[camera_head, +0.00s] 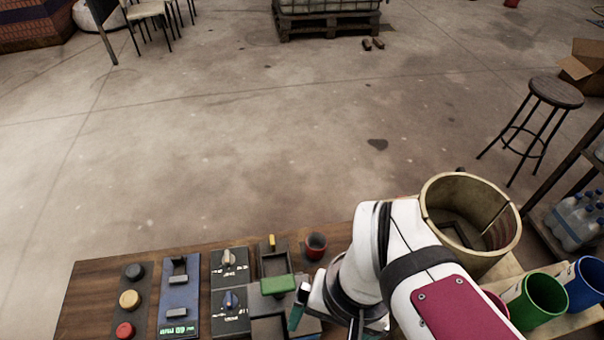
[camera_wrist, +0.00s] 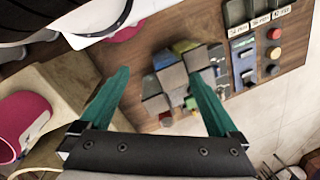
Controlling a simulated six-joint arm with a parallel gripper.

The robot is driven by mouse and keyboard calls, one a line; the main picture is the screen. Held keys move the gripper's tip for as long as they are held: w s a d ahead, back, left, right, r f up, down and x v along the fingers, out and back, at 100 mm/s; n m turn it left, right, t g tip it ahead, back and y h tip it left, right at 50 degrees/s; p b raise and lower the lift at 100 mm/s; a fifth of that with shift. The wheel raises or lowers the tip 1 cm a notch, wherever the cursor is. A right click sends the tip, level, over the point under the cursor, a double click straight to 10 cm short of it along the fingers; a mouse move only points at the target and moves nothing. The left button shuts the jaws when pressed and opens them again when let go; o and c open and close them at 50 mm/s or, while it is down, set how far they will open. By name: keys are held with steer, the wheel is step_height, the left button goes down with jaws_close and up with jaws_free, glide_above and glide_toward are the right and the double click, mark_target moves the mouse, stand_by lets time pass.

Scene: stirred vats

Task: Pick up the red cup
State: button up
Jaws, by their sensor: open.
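A larger red container (camera_head: 494,302) stands at the right, mostly hidden by my arm; a pinkish-red container (camera_wrist: 22,126) is at the left of the wrist view. My gripper (camera_wrist: 160,74) is open, with its teal fingers apart and nothing between their tips. In the head view one teal finger shows left of my wrist, near the panels.
Green (camera_head: 536,300) and blue (camera_head: 585,283) containers stand at the right. A large tan vat (camera_head: 508,240) is behind them. Button panels (camera_head: 128,300), a blue panel (camera_head: 178,297), dials and a green block (camera_head: 277,285) crowd the table left of my gripper.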

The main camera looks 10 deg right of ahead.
steer(key=n+h, duration=1.2)
steer(key=n, duration=0.6)
glide_above(324, 239)
steer(key=s+a, duration=0.4)
step_height(324, 239, down, 14)
steer(key=w+f+n+t+h, duration=0.1)
steer(key=n, duration=0.1)
steer(key=a+f+n+t, duration=0.1)
steer(key=n+t, duration=0.1)
steer(key=n, duration=0.1)
steer(key=w+f+n+t+h, duration=0.1)
steer(key=n, duration=0.2)
steer(key=shift+w+a+f+t+h, duration=0.15)
steer(key=shift+w+a+t+h, duration=0.15)
steer(key=shift+t, duration=0.1)
steer(key=shift+n, duration=0.3)
steer(key=x, duration=0.7)
steer(key=shift+s+f, duration=0.25)
steer(key=shift+f, duration=0.15)
steer(key=c, duration=1.4)
